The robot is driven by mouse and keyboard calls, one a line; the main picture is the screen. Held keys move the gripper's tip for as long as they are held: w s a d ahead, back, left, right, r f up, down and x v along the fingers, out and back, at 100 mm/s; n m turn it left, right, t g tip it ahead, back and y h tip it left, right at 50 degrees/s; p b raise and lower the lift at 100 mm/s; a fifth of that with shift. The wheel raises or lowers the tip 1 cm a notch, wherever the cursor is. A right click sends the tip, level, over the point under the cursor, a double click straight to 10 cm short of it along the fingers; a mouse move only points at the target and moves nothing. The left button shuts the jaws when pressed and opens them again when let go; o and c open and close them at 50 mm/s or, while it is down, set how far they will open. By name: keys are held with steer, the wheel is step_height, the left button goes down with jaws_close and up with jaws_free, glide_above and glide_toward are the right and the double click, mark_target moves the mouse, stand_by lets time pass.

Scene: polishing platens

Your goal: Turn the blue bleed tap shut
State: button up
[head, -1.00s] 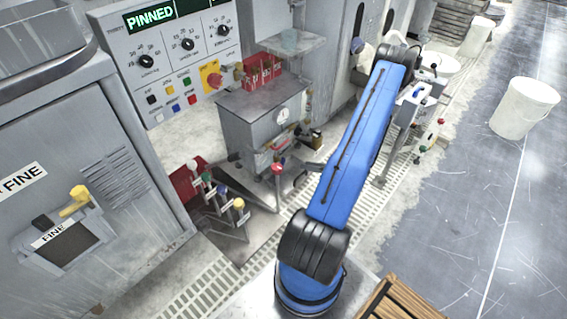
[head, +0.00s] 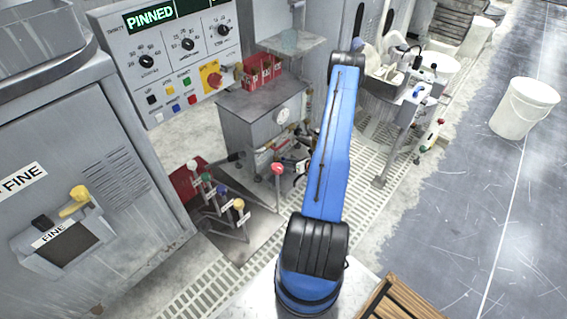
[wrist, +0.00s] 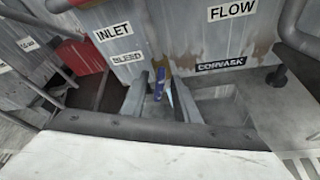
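The blue bleed tap (wrist: 160,84) shows in the wrist view as a small, roughly upright blue lever, below and right of the BLEED label (wrist: 127,58) on the grey tank. The tank (head: 262,122) stands left of my arm in the head view; I cannot make out the tap there. My gripper (wrist: 160,96) is open, its two grey fingers apart and pointing toward the tank. The tap appears in the gap between them; I cannot tell whether it is between the tips or beyond them, and no contact is clear. In the head view my gripper is partly hidden beside the tank.
A stand of coloured levers (head: 222,195) rises from the floor left of the tank. A red-knobbed lever (head: 278,170) stands close to my arm. A sink unit (head: 385,88) is behind right. A white bucket (head: 522,108) stands on the open floor at right.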

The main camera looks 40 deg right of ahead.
steer(key=shift+w+a+f, duration=0.1)
steer(key=shift+w, duration=0.2)
steer(key=shift+c, duration=0.7)
jaws_close()
steer(key=shift+m+y, duration=1)
steer(key=shift+m, duration=0.5)
